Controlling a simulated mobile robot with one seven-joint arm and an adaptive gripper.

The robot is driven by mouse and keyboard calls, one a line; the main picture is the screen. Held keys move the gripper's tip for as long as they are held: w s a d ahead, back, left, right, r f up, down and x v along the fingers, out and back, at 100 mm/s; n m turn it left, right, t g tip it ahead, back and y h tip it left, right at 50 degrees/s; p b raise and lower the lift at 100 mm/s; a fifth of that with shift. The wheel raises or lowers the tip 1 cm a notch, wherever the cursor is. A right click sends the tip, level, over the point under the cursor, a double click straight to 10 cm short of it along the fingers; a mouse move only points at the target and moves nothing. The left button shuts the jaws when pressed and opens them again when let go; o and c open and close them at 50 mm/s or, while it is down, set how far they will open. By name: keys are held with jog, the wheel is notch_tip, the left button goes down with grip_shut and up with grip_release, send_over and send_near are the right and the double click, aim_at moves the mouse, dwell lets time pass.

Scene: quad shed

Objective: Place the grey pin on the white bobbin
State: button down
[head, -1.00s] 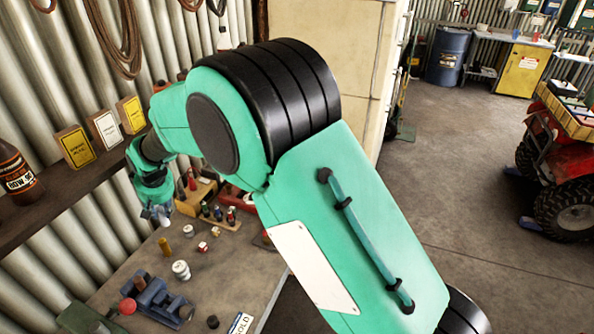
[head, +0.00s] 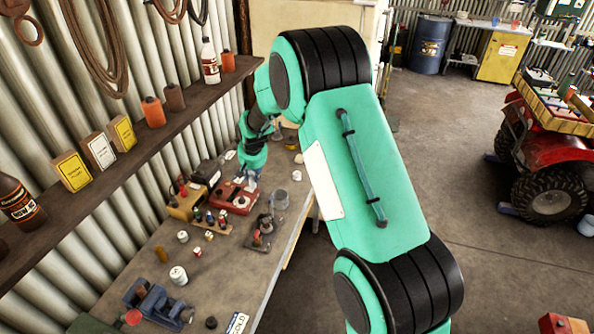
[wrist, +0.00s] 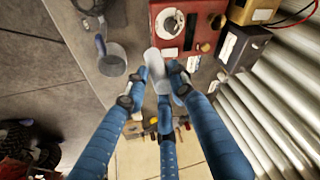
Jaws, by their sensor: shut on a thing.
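My gripper (wrist: 155,85) has blue fingers shut on a light grey cylinder, the grey pin (wrist: 157,66), which points up and away in the wrist view. In the head view my gripper (head: 250,177) hangs over the far part of the bench, by a red box; the pin is too small to make out there. A white, spool-like thing (head: 178,275), which looks like the white bobbin, stands upright on the near part of the bench, well apart from my gripper. A smaller white one (head: 183,237) stands behind it; I cannot tell for sure which is the bobbin.
The red box (head: 232,197) and a grey cup (head: 277,199) are close to my gripper. Several small bottles stand in a wooden rack (head: 212,224). A blue-grey tool (head: 157,302) lies at the near end. A shelf (head: 120,160) runs above along the wall. Bare bench lies right of the bobbin.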

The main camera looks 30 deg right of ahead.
jog(key=s+d+m+h+p, duration=0.1)
jog(key=s+d+m+p, duration=0.1)
jog(key=d, duration=0.8)
jog(key=s+d+m+p, duration=0.1)
jog(key=s+d+p, duration=0.15)
jog(key=d, duration=0.85)
notch_tip(320, 180, down, 6)
jog(key=shift+w, duration=0.4)
jog(key=shift+f, duration=0.15)
jog(key=w+d+p, duration=0.1)
jog(key=w+d, duration=0.1)
jog(key=w, duration=0.5)
jog(key=w+d+f+p, duration=0.1)
jog(key=w+d, duration=0.1)
jog(key=w, duration=0.6)
jog(key=shift+w+d+f+p, duration=0.2)
jog(key=shift+d+f+p, duration=0.05)
jog(key=shift+d+p, duration=0.1)
jog(key=shift+f+p, duration=0.55)
jog(key=shift+f, duration=1.15)
